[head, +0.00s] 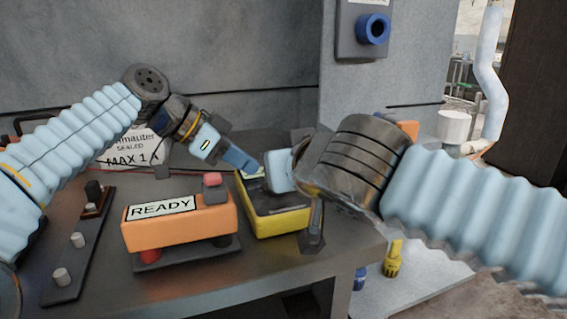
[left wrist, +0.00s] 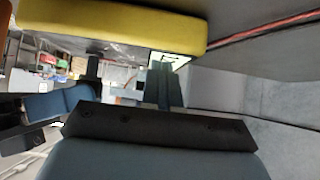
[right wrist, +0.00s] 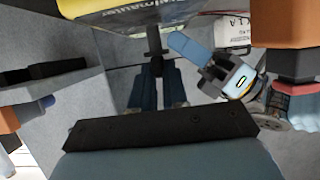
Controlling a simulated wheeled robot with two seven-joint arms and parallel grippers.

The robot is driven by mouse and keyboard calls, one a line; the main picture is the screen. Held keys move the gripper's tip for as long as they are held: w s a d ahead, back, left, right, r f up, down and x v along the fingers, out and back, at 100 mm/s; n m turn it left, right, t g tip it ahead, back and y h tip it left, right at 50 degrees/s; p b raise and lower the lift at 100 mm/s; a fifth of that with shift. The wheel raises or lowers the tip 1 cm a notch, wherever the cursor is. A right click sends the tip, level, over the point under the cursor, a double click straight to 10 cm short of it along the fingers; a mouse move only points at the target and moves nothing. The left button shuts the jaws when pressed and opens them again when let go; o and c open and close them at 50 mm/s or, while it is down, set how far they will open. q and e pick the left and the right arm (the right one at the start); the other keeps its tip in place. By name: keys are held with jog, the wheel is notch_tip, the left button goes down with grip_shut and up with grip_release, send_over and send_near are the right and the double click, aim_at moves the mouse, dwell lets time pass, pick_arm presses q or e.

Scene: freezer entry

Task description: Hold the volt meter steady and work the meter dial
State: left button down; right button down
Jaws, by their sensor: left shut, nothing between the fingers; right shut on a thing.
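The yellow volt meter (head: 275,222) lies on the grey bench with its dark face up and a pale screen at its far left end. My right gripper (head: 280,172) reaches over the meter from the right. In the right wrist view its fingers (right wrist: 158,82) are closed around a narrow dark part at the meter's yellow body (right wrist: 95,8). My left gripper (head: 248,163) is shut and empty, its tip close to the screen end; whether it touches is unclear. In the left wrist view its fingers (left wrist: 170,88) point toward the yellow body (left wrist: 110,28).
An orange box marked READY (head: 180,222) stands left of the meter. A dark strip with knobs (head: 75,250) lies at the bench's left, and a white sign marked MAX 1 A (head: 130,152) is behind. A blue round fitting (head: 373,28) is on the wall.

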pick_arm(q)
jog(key=shift+d+f, duration=0.1)
jog(key=shift+f, duration=0.25)
pick_arm(e)
jog(key=shift+f, duration=0.25)
jog(key=c, duration=1.1)
grip_release()
jog(key=shift+w, duration=0.1)
jog(key=shift+c, duration=0.2)
jog(key=shift+r, duration=0.1)
jog(key=shift+s+r, duration=0.15)
jog(key=shift+s, duration=0.15)
jog(key=v, duration=1.1)
jog(key=shift+s, duration=0.3)
jog(key=shift+r, duration=0.1)
